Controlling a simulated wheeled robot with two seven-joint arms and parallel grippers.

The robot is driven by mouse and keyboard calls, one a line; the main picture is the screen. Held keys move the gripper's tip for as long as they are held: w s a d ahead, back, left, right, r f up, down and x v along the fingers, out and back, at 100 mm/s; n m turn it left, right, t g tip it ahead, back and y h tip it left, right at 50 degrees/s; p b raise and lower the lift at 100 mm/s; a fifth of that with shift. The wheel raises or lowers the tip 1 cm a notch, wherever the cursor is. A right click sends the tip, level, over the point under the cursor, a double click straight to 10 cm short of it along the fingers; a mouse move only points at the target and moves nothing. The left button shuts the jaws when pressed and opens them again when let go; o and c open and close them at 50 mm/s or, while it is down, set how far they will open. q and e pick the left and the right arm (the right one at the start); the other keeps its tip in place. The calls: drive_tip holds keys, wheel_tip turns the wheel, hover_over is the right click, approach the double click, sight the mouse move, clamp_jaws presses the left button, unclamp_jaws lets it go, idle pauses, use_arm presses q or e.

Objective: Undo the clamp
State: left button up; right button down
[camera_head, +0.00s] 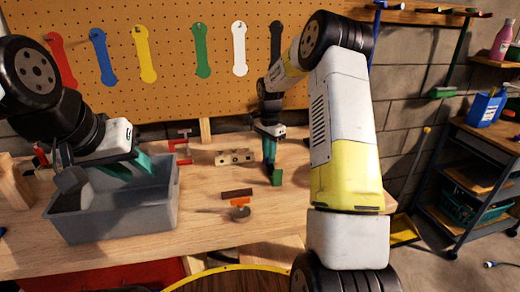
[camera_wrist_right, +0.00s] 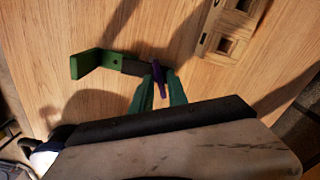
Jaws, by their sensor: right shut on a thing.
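A green L-shaped piece (camera_wrist_right: 95,62) with a dark bar and a purple part (camera_wrist_right: 158,75), apparently a clamp, lies over the bench in the right wrist view. The green piece also shows in the head view (camera_head: 277,177). My right gripper (camera_wrist_right: 158,92) is shut on the purple part; in the head view (camera_head: 269,152) it points down at the bench. A red clamp-like tool (camera_head: 182,147) stands behind the grey bin. My left gripper (camera_head: 130,168) is over the bin, its teal fingers apart; their tips are partly hidden.
The grey bin (camera_head: 135,218) stands at the left of the wooden bench (camera_head: 205,228). A block with holes (camera_head: 235,157), a dark red bar (camera_head: 237,194) and a small round part with orange (camera_head: 240,210) lie mid-bench. A pegboard (camera_head: 270,40) stands behind.

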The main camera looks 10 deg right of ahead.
drive_tip(key=n, duration=0.4)
drive_tip(key=shift+f+n, duration=0.1)
drive_tip(key=shift+n, duration=0.3)
drive_tip(key=n, duration=0.4)
drive_tip(key=shift+f, duration=0.1)
drive_tip(key=shift+s, duration=0.15)
idle(0.6)
drive_tip(key=c, duration=1.5)
unclamp_jaws()
drive_tip(key=shift+c, duration=0.2)
wheel_tip(320, 180, up, 8)
drive_tip(key=shift+f, duration=0.1)
